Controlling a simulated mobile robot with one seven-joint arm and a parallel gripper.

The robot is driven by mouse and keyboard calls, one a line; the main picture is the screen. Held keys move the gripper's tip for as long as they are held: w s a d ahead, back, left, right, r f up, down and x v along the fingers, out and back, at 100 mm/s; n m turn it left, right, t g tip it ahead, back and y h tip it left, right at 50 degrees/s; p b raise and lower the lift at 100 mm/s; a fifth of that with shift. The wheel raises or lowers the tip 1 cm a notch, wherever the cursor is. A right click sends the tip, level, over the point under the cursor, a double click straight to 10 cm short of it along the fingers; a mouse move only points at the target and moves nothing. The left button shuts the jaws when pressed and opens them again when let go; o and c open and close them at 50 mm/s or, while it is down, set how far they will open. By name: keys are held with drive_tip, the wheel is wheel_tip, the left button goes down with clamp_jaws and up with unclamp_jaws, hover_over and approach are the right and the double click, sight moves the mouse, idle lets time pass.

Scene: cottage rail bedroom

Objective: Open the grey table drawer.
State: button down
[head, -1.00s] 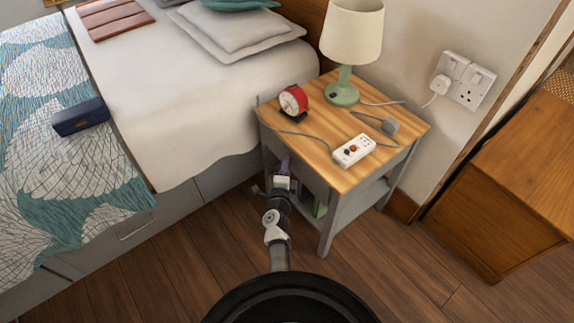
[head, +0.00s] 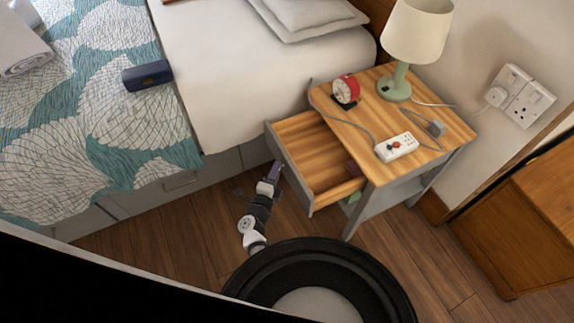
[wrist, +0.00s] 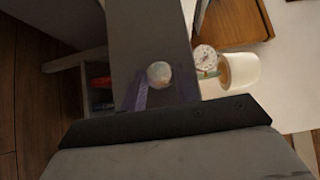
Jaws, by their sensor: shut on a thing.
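The grey table drawer (head: 292,171) stands pulled well out of the bedside table in the head view, its wooden inside showing. My gripper (head: 276,168) is at the outer face of the drawer front. In the wrist view the grey drawer front (wrist: 150,30) fills the middle, with a pale round knob (wrist: 159,73) on it. The purple fingers of my gripper (wrist: 160,88) are on either side of the knob, shut on it. The knob is hidden in the head view.
The wooden tabletop (head: 440,110) holds a lamp (head: 418,30), a red clock (head: 345,90) and a white power strip (head: 396,147). The bed (head: 250,70) is left of the table. A wooden cabinet (head: 500,230) stands at right. Bare floor (head: 150,245) lies in front.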

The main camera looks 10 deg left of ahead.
drive_tip(key=shift+s+a, duration=0.3)
drive_tip(key=shift+a, duration=0.1)
drive_tip(key=c, duration=1.1)
unclamp_jaws()
